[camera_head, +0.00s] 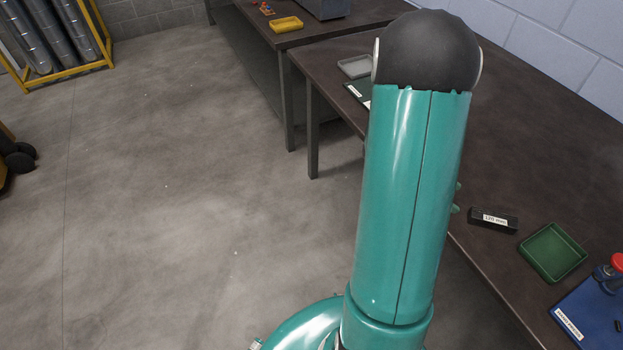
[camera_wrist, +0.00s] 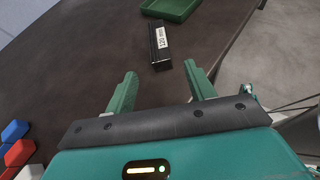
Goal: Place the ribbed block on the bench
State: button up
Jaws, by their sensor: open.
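A black block (camera_head: 480,221) with a white label lies on the dark bench (camera_head: 560,150), near its front edge. In the wrist view the black block (camera_wrist: 153,52) shows a "120 mm" label and lies just beyond my fingertips. Whether its sides are ribbed is hard to tell, and no other block is clearly ribbed. My gripper (camera_wrist: 160,75) is open, its two green fingers apart with nothing between them. The block is not between the fingers. In the head view my arm hides most of the gripper.
A green tray (camera_head: 553,252) sits beside the block, with a blue labelled base (camera_head: 590,318) beyond it. Red, blue and white pieces (camera_wrist: 18,150) are at the wrist view's lower left. A grey tray (camera_head: 355,67) and a yellow tray (camera_head: 286,24) are farther back.

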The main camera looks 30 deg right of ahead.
jog(key=w+a+r+m+t+y, duration=0.1)
jog(key=w+a+r+m+t, duration=0.2)
jog(key=a, duration=0.4)
jog(key=w+a+r+m+t+y, duration=0.1)
jog(key=w+a+r+t, duration=0.25)
jog(key=a, duration=0.35)
jog(key=w+a+r+m+t+y, duration=0.1)
jog(key=w+a+r+t, duration=0.1)
jog(key=w+a+r, duration=0.3)
jog(key=s+a+r+m+t+y, duration=0.1)
jog(key=a+r+t+y, duration=0.1)
jog(key=a, duration=0.8)
jog(key=s+a+r+m+t+y, duration=0.1)
jog(key=a+r+t+y, duration=0.2)
jog(key=a, duration=0.7)
notch_tip(320, 180, up, 3)
jog(key=shift+s+f+m+t, duration=0.2)
jog(key=shift+m+t, duration=0.1)
jog(key=shift+t, duration=0.85)
